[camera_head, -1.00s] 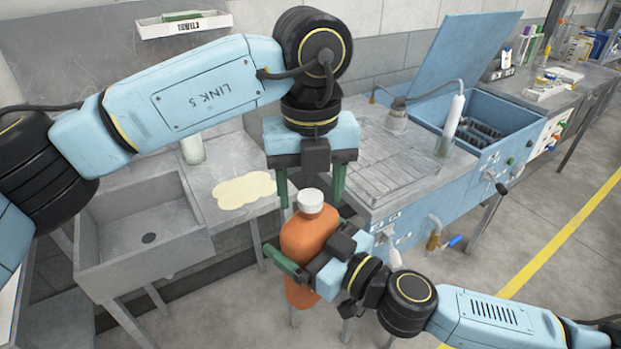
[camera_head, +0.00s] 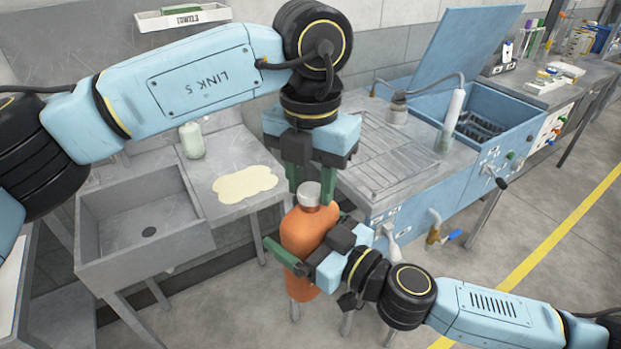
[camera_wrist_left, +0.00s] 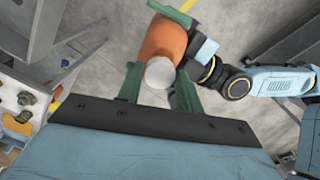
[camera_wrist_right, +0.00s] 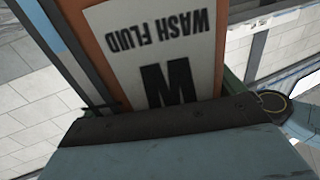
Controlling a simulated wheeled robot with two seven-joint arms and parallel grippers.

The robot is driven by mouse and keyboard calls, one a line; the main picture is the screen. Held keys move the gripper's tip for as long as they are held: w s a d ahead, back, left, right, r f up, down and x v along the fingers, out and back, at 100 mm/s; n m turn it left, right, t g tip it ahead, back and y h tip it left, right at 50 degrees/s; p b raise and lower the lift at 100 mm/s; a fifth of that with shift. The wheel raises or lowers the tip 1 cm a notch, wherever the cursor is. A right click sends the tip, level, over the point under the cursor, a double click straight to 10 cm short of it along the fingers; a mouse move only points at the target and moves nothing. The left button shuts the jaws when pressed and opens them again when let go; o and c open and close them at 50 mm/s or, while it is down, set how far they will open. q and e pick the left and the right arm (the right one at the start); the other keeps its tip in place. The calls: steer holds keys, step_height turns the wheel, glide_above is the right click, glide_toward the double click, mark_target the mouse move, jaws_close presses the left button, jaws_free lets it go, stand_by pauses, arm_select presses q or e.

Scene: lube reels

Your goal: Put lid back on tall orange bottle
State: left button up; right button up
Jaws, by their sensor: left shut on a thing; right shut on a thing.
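The tall orange bottle (camera_head: 303,238) stands upright in the head view, held off the floor in front of the steel bench. A pale grey-white lid (camera_head: 308,194) sits at the top of its neck; how tightly it is seated I cannot tell. My left gripper (camera_head: 309,187) points down from above and is shut on the lid, its green fingers on either side. The lid (camera_wrist_left: 160,73) shows between those fingers in the left wrist view. My right gripper (camera_head: 312,247) is shut around the bottle's body from the right. The bottle's "WASH FLUID" label (camera_wrist_right: 160,50) fills the right wrist view.
A steel sink (camera_head: 150,225) is at left, with a yellowish puddle (camera_head: 245,184) and a pale dispenser bottle (camera_head: 192,140) on the bench beside it. A blue parts washer (camera_head: 470,120) with an open lid stands behind at right. Open floor lies at lower right.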

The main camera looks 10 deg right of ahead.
arm_select(q)
steer(key=m, duration=0.3)
steer(key=shift+m, duration=0.4)
steer(key=m, duration=0.5)
steer(key=shift+m, duration=0.3)
steer(key=m, duration=0.3)
steer(key=shift+m, duration=0.4)
steer(key=m, duration=0.5)
steer(key=o, duration=1.1)
steer(key=shift+r, duration=0.1)
steer(key=shift+r, duration=2.15)
steer(key=shift+c, duration=0.2)
